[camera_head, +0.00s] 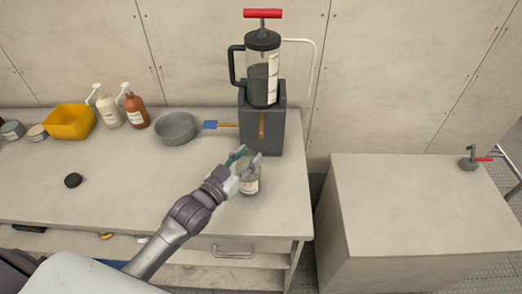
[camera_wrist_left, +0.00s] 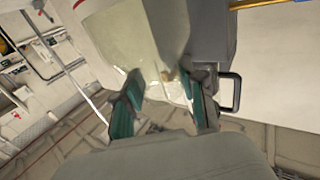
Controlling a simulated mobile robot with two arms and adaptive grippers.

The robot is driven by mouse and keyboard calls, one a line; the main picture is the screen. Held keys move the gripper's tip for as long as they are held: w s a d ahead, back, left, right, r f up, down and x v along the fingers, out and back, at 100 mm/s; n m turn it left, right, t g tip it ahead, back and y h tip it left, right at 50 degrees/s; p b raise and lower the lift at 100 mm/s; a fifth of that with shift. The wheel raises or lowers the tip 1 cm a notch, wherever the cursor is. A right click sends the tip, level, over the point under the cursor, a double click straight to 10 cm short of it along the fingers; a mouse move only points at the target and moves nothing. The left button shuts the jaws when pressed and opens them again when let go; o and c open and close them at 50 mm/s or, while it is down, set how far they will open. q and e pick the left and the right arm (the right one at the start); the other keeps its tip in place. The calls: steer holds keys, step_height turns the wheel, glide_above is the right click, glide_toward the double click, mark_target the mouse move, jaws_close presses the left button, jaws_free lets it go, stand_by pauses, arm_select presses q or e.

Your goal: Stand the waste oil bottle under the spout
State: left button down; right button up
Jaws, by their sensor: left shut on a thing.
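The waste oil bottle (camera_head: 249,186) is a translucent greenish bottle with a pale label, at the front right of the worktop. My left gripper (camera_head: 243,162) is shut on its upper part, and the fingers hide much of it. Whether its base touches the worktop I cannot tell. In the left wrist view the pale bottle (camera_wrist_left: 135,35) fills the top, beyond my teal fingers (camera_wrist_left: 162,112). Behind it, a pump with a red T-handle (camera_head: 263,40) stands on a dark grey block (camera_head: 280,128). A thin white spout tube (camera_head: 313,65) curves from it to the right and down.
A black cap (camera_head: 73,180) lies on the worktop (camera_head: 120,190). A grey bowl (camera_head: 176,128), blue-ended tool (camera_head: 211,125), two pump bottles (camera_head: 136,110) and yellow bin (camera_head: 69,122) stand behind. Across a gap, a grey bench (camera_head: 400,190) carries a red-handled fitting (camera_head: 470,158).

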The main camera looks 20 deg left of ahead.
arm_select(q)
steer(key=shift+x, duration=1.2)
steer(key=b+x, duration=0.1)
steer(key=x, duration=0.1)
steer(key=b+x, duration=0.1)
steer(key=b, duration=0.1)
steer(key=shift+w+d+f, duration=0.1)
steer(key=shift+w+f, duration=0.25)
steer(key=shift+w, duration=0.05)
arm_select(e)
steer(key=f, duration=0.3)
steer(key=shift+s+a+f, duration=0.3)
steer(key=shift+a+f, duration=0.05)
steer(key=shift+a, duration=0.05)
arm_select(q)
steer(key=c, duration=0.7)
jaws_free()
steer(key=shift+f, duration=0.1)
steer(key=shift+o, duration=0.2)
arm_select(e)
steer(key=shift+d, duration=0.3)
